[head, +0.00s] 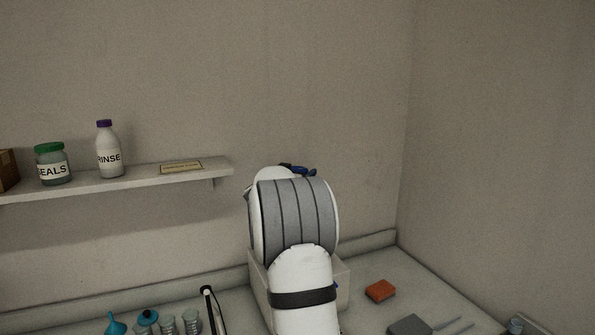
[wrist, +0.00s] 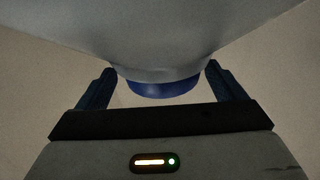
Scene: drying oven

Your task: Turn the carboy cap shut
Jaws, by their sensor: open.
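In the wrist view, the blue carboy cap (wrist: 165,89) sits at the narrow end of a large pale, greyish carboy (wrist: 165,35), which fills the top of the picture. My gripper (wrist: 160,76) is open, with one dark blue finger on each side of the cap. Gaps show between the cap and both fingers, so it is not gripped. Whether the cap is tight on its thread cannot be told. In the head view my arm hides the carboy and most of my gripper; a small dark blue part shows above the arm.
A pale box-like bin (head: 342,290) stands behind my arm. An orange block (head: 380,290) and a grey block (head: 409,325) lie to its right. A blue funnel (head: 115,325) and small jars stand left. A wall shelf (head: 130,183) holds a seals jar (head: 53,165) and a rinse bottle (head: 109,155).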

